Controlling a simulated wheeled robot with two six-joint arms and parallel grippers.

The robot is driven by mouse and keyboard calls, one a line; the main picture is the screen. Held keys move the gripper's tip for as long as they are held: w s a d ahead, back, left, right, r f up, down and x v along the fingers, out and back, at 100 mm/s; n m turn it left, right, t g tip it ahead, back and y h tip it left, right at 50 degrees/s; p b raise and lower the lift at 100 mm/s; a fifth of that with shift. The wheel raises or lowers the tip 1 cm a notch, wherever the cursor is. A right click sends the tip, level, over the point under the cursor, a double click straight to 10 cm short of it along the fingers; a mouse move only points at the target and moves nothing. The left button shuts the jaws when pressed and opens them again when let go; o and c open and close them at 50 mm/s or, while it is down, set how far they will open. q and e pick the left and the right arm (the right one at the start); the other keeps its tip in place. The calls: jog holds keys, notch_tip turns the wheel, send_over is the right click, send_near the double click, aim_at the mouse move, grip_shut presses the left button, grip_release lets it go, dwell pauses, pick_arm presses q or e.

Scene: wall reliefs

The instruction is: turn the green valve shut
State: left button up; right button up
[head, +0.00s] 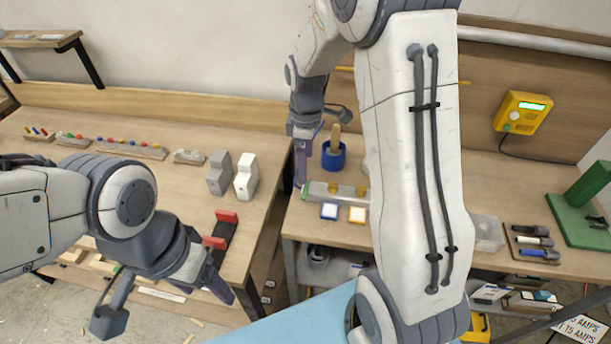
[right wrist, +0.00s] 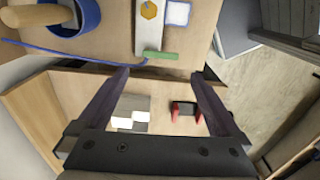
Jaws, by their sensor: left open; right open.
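The green valve handle (head: 304,190) shows as a small green piece at the left end of a grey block with yellow knobs (head: 340,192), near the workbench's left front corner. In the right wrist view the green handle (right wrist: 160,56) lies across the block's end, just beyond and between my fingertips. My right gripper (head: 320,152) is open and empty above that corner; its fingers also show wide apart in the right wrist view (right wrist: 160,76). In the head view it partly hides the area. My left gripper (head: 165,302) is open and empty at the lower left, far from the valve.
A blue cup (head: 334,160) with a wooden handle stands behind the block. The left table (head: 130,195) holds grey-white blocks (head: 246,177) and a red-and-black piece (head: 221,237). A gap separates the tables.

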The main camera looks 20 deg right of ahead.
notch_tip(320, 180, up, 3)
jog(key=shift+f, duration=0.2)
jog(key=s+a+r+m, duration=0.1)
jog(key=s+a+r, duration=0.2)
jog(key=s+a, duration=0.45)
jog(key=s+a+m, duration=0.1)
jog(key=s+a, duration=0.3)
jog(key=s, duration=0.4)
jog(key=s+a+r+m+y, duration=0.1)
jog(key=s+a+m, duration=0.1)
jog(key=s+a, duration=0.3)
jog(key=s, duration=0.4)
jog(key=shift+a+r, duration=0.2)
jog(key=shift+a, duration=0.1)
